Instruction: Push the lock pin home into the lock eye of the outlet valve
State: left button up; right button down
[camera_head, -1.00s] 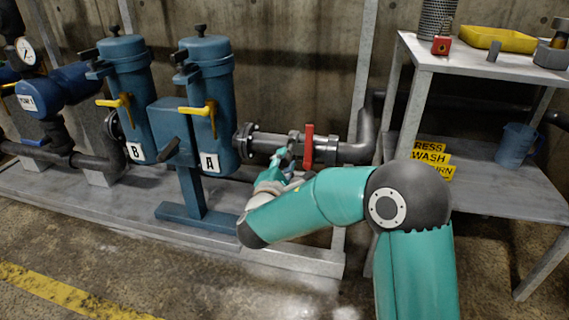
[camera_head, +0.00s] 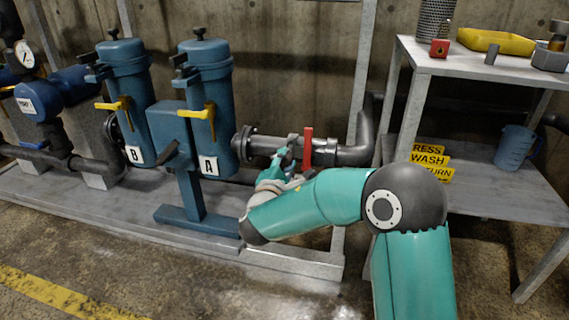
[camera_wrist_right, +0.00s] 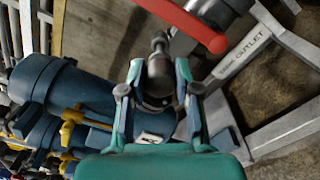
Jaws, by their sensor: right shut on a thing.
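The outlet valve's red handle (camera_head: 308,147) stands upright on the grey pipe in the head view. In the right wrist view the red handle (camera_wrist_right: 185,20) crosses the top. My right gripper (camera_head: 286,152) is just left of the handle, partly hidden by its own arm. In the right wrist view my right gripper (camera_wrist_right: 158,88) is shut on a dark grey metal piece with a rounded body and narrower tip, which appears to be the lock pin (camera_wrist_right: 158,66). Its tip points toward the valve. I cannot make out the lock eye or whether the pin touches it. My left gripper is not in view.
Blue filters B (camera_head: 127,90) and A (camera_head: 208,95) stand left of the valve. A frame post (camera_head: 359,80) rises behind the valve. The floor in front is clear.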

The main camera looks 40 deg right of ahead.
aim_at(288, 153)
jog(key=shift+x, duration=2.1)
jog(key=c, duration=0.7)
grip_release()
jog(key=shift+c, duration=0.2)
jog(key=shift+c, duration=0.4)
jog(key=shift+s+a, duration=0.1)
jog(key=shift+v, duration=3.35)
